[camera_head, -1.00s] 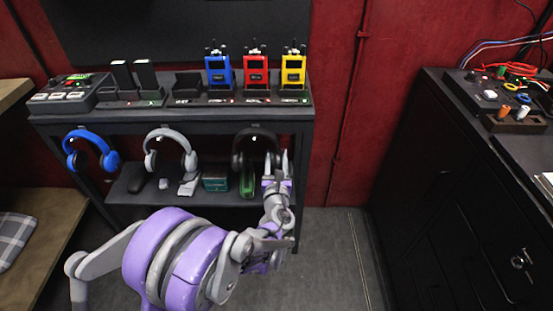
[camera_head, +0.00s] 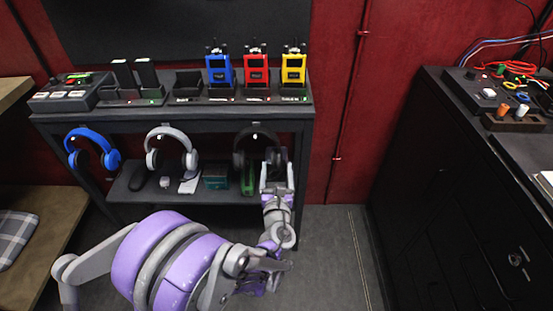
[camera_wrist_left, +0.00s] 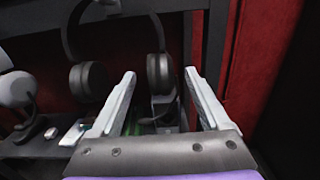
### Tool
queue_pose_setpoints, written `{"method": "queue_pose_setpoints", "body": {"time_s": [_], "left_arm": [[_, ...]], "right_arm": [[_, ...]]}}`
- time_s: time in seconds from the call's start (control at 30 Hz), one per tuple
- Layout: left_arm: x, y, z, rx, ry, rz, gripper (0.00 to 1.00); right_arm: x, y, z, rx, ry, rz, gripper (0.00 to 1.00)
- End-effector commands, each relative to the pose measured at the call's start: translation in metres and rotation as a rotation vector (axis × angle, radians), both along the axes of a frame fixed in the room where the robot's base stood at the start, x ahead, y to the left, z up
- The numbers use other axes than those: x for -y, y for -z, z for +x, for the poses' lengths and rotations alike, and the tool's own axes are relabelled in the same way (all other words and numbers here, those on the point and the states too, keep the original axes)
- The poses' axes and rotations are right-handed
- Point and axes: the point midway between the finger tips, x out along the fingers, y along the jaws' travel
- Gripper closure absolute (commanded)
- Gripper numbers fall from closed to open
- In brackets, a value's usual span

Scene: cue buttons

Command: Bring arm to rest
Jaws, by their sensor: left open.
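My left arm comes in from the lower left of the head view. Its gripper (camera_head: 277,160) is in front of the right end of the black shelf rack (camera_head: 110,119), close to the hanging black headphones (camera_head: 238,150). The gripper also shows in the left wrist view (camera_wrist_left: 158,95), with its two fingers spread apart and nothing held between them. One cup of the black headphones (camera_wrist_left: 160,72) appears beyond and between the fingertips there. I cannot tell whether a finger touches it. My right gripper is in neither view.
Blue headphones (camera_head: 92,135) and grey headphones (camera_head: 170,134) hang to the left. Blue (camera_head: 220,70), red (camera_head: 256,69) and yellow (camera_head: 293,69) radios stand on the rack top. A black cabinet (camera_head: 440,190) stands at the right. The floor (camera_head: 330,250) between is clear.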

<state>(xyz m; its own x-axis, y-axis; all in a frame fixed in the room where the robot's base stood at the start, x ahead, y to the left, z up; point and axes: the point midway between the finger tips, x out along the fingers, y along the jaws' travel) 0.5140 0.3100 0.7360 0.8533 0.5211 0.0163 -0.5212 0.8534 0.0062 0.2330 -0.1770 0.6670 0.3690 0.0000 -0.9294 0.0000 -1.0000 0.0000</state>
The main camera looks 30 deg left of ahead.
Motion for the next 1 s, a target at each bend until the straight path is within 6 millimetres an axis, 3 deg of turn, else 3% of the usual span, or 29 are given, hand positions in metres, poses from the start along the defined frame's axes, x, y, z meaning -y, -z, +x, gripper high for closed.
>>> {"method": "queue_pose_setpoints", "body": {"time_s": [0.1,0.3,0.67,0.77,1.0], "left_arm": [[0.014,0.0,-0.021,0.001,0.002,-0.002,0.2],[0.026,0.001,-0.042,0.001,0.001,-0.002,0.2],[0.024,0.0,-0.05,0.014,-0.018,-0.063,0.2],[0.015,-0.001,-0.062,0.058,-0.074,-0.242,0.2],[0.0,0.019,-0.125,0.261,-0.382,-1.002,0.2]], "right_arm": [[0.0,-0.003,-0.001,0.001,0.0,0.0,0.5],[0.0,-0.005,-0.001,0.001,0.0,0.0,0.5],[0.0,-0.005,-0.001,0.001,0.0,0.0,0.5],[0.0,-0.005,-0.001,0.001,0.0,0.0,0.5],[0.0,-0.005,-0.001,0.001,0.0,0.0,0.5]]}}
